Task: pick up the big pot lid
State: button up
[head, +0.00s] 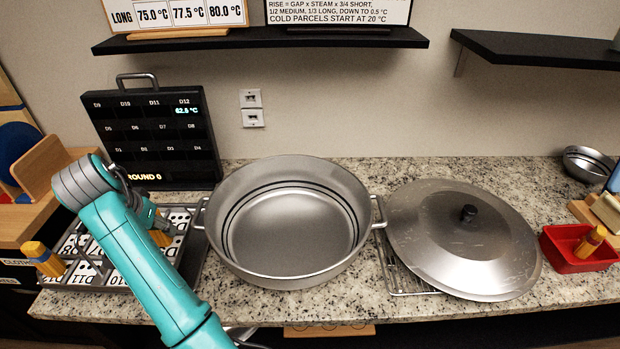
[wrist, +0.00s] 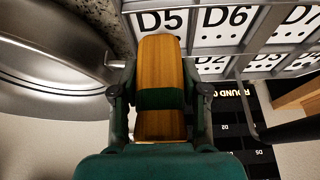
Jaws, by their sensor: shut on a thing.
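The big pot lid (head: 430,245) is a wide steel dome with a black knob (head: 468,213). It rests on a wire rack (head: 408,291) at the right of the counter in the head view. The big steel pot (head: 290,240) stands open and empty in the middle. My gripper (wrist: 160,95) is well left of the lid, beyond the pot, over the numbered tray. It is shut on an orange-yellow block with a dark green band (wrist: 160,60). My arm hides most of the gripper in the head view.
The tray of numbered cells (head: 95,275) holds another yellow block (head: 42,258) at its left. A black display board (head: 150,135) stands behind it. A red bin (head: 575,255) with a yellow piece is right of the lid. Dark shelves (head: 265,40) hang above.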

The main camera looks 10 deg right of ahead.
aim_at(460, 238)
jog(key=l+u, duration=0.3)
jog(key=l, duration=0.3)
jog(key=l+u, duration=0.25)
jog(key=l, duration=0.35)
jog(key=k+l+z, duration=0.25)
jog(key=k+l, duration=0.2)
jog(key=k+l+z, duration=0.25)
jog(key=z, duration=0.25)
jog(key=i+j+z, duration=0.15)
jog(key=z, duration=0.3)
jog(key=j+z, duration=0.2)
jog(key=j, duration=0.25)
jog(key=j+z, duration=0.2)
jog(key=j, duration=0.25)
jog(key=j+z, duration=0.25)
jog(key=j, duration=0.15)
jog(key=k+j+z, duration=0.2)
jog(key=j, duration=0.25)
jog(key=j+z, duration=0.2)
jog(key=j, duration=0.25)
jog(key=k+j+z, duration=0.2)
jog(key=j, duration=0.15)
jog(key=k+j+z, duration=0.2)
jog(key=j, duration=0.2)
jog(key=k+j+z, duration=0.1)
jog(key=j+z, duration=0.35)
jog(key=k+j+z, duration=0.15)
jog(key=j+z, duration=0.15)
jog(key=z, duration=0.15)
